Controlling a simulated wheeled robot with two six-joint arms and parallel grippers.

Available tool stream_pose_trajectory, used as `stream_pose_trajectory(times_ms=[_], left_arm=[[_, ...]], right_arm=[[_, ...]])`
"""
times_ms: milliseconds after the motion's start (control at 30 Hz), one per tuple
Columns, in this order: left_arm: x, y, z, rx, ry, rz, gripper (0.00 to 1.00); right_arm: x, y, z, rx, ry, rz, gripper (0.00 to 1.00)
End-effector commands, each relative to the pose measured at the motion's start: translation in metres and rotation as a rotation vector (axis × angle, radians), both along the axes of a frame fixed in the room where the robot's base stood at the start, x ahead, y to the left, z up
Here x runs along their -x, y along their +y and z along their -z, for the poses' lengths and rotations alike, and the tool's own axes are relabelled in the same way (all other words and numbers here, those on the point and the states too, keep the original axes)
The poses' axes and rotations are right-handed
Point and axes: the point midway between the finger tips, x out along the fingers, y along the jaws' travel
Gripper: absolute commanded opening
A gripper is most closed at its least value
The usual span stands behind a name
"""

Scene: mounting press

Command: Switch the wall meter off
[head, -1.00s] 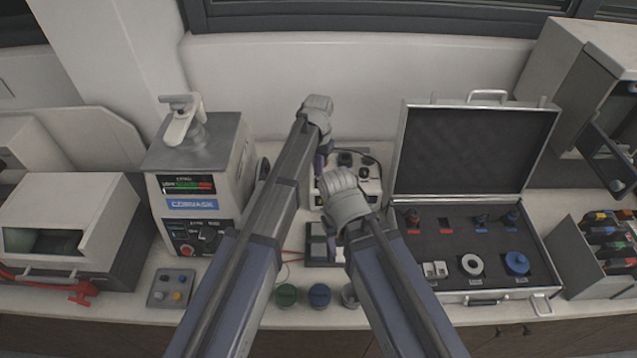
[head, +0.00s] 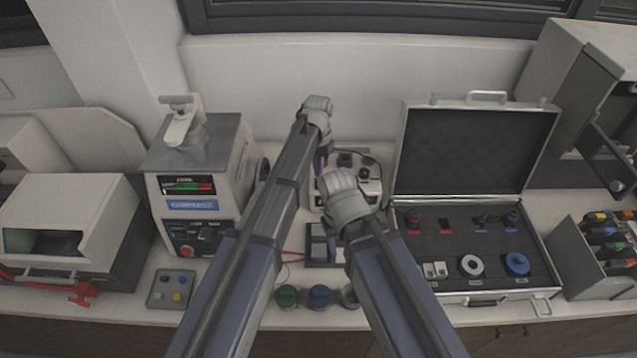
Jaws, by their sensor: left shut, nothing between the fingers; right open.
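A small white box (head: 371,188) with dark knobs and a cable stands near the back wall. It is the only meter-like unit by the wall that I see, and my arms cover its left and front parts. I cannot see its display or switch position. My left gripper (head: 320,157) is at the box's left side, mostly hidden behind its own wrist. It is shut with nothing held. Contact with the box cannot be made out. My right gripper (head: 343,198) is lower and nearer, in front of the box. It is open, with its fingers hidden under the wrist.
A press unit (head: 195,190) with a lit display stands left of my arms. An open case (head: 470,290) with fittings lies to the right. A small button pad (head: 172,289) lies front left.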

Motion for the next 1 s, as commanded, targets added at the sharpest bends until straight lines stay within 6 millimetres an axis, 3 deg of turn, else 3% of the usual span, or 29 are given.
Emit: stream_pose_trajectory(times_ms=[1000], left_arm=[[0.0000,0.0000,0.0059,0.000,0.000,0.000,0.00]], right_arm=[[0.0001,0.0000,0.0059,0.000,0.000,0.000,0.50]])
